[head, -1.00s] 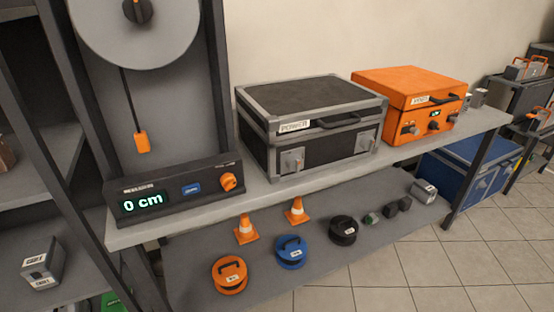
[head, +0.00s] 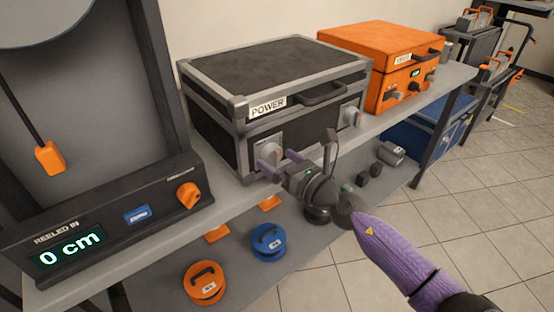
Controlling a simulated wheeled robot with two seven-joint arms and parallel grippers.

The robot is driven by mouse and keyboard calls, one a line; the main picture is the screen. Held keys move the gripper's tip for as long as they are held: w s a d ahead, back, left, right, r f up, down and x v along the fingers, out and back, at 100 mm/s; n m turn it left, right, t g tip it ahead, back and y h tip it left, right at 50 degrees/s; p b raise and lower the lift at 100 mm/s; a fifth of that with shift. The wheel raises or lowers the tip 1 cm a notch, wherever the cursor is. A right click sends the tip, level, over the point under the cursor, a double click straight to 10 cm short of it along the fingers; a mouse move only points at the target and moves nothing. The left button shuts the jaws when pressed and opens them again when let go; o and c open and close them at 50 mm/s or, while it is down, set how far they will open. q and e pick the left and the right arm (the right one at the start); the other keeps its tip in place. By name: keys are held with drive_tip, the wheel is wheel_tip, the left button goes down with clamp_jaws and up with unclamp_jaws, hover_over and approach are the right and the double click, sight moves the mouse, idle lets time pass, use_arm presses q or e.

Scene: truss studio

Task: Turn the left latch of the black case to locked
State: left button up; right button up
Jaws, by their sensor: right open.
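The black case (head: 210,118) with grey edges and a POWER label stands shut on the shelf top. Its left latch (head: 271,144) is a grey plate with a knob on the front face; I cannot tell which way it is turned. Its right latch (head: 352,114) sits further right along the same face. My right gripper (head: 279,163) is open and empty, its two purple fingers just in front of and below the left latch, apparently apart from it. The wrist covers part of the shelf edge. My left gripper is not in view.
An orange case (head: 350,48) stands right of the black case. A console (head: 110,222) reading 0 cm is at the left. Orange (head: 204,284) and blue (head: 268,241) reels lie on the lower shelf. A blue box (head: 415,126) is on the right.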

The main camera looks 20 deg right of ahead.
drive_tip(key=shift+w+a, duration=0.15)
drive_tip(key=shift+w, duration=0.15)
drive_tip(key=shift+c, duration=1)
drive_tip(key=c, duration=1.1)
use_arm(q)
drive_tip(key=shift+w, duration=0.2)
